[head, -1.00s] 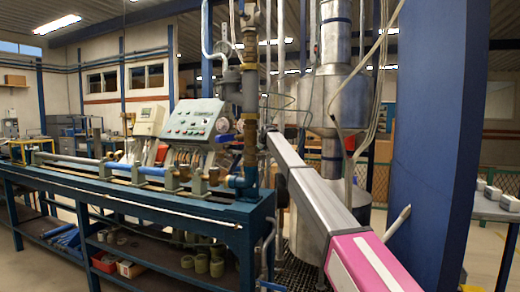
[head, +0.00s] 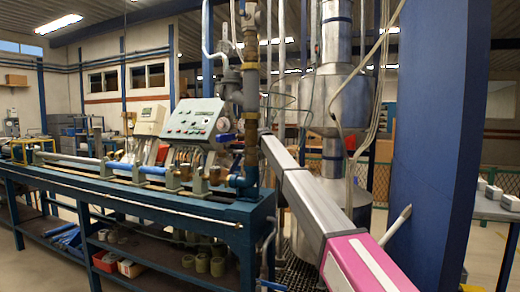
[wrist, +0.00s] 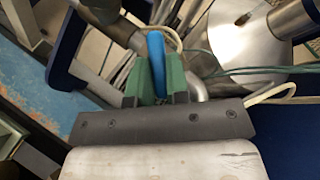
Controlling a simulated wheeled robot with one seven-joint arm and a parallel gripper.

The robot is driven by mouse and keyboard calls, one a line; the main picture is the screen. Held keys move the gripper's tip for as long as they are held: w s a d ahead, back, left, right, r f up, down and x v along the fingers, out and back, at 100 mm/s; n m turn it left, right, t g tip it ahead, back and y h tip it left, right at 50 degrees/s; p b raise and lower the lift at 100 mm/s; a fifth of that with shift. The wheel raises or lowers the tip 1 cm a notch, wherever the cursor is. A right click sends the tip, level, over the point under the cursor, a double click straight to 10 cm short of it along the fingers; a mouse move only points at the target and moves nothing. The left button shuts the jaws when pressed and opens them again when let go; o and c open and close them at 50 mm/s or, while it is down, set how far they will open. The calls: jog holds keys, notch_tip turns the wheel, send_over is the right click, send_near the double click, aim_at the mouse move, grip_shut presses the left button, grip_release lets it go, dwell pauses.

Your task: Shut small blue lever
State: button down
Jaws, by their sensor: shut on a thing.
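A blue lever (wrist: 156,62) stands upright between my gripper's two green fingers in the wrist view. My gripper (wrist: 156,86) is shut on it, with one finger on each side. The lever's upper part shows above the fingers; its lower part is hidden between them. In the head view my arm reaches toward the upright rusty pipe, and the fingers cannot be made out there. A blue lever (head: 225,138) shows beside that pipe, left of my arm's far end; I cannot tell whether it is the gripped one.
The upright pipe (head: 251,90) rises at the right end of the blue testbench (head: 130,200). A sloped control panel (head: 192,120) stands on the bench. A silver tank (head: 333,100) with hanging cables is behind my arm. A blue pillar (head: 430,150) is close on the right.

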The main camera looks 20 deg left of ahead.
jog(key=c, duration=1.1)
grip_release()
jog(key=shift+s, duration=0.15)
jog(key=v, duration=0.7)
